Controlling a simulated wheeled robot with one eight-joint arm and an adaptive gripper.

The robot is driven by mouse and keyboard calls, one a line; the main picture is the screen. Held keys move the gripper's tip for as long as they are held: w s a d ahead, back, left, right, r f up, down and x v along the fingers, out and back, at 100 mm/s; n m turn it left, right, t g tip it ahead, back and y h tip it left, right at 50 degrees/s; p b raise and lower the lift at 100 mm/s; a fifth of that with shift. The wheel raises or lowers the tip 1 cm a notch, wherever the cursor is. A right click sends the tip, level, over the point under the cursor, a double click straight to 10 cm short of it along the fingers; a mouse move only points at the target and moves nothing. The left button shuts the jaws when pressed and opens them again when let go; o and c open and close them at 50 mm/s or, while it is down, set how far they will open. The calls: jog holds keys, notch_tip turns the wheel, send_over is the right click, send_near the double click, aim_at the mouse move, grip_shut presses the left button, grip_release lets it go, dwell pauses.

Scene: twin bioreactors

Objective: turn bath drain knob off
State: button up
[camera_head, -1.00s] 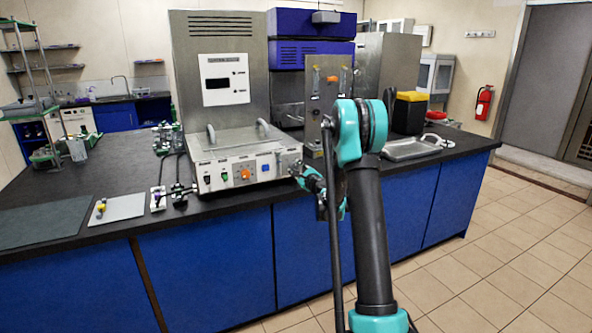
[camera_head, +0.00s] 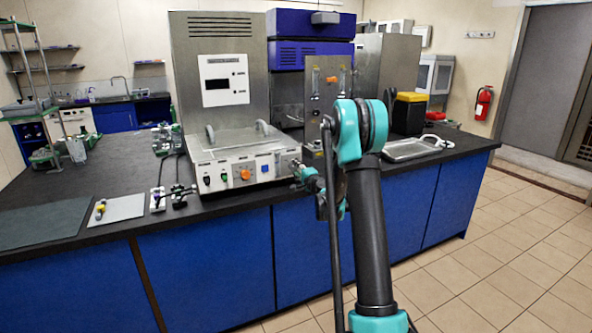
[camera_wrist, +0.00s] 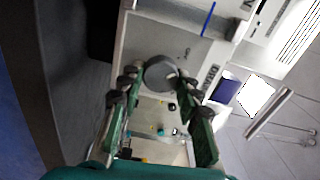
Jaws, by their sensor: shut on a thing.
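The bath (camera_head: 236,139) is a steel unit with a white front control panel carrying an orange knob (camera_head: 245,174) and several coloured controls. In the wrist view, a round grey knob (camera_wrist: 161,71), which I take for the drain knob, sits between the fingertips of my gripper (camera_wrist: 159,82). The green fingers with dark tips are shut on it from both sides. In the head view, my gripper (camera_head: 297,170) is at the right end of the panel and hides the grey knob. I cannot read the knob's setting.
A steel stand with flow tubes (camera_head: 328,85) rises right behind my arm. A metal tray (camera_head: 411,149) and a black bin with a yellow lid (camera_head: 409,113) are further right. Small clamps (camera_head: 170,197) lie left of the bath. The floor in front of the blue cabinets is clear.

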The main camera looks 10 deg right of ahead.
jog(key=shift+n, duration=0.6)
jog(key=o, duration=1.1)
jog(key=shift+o, duration=0.2)
jog(key=v, duration=1.2)
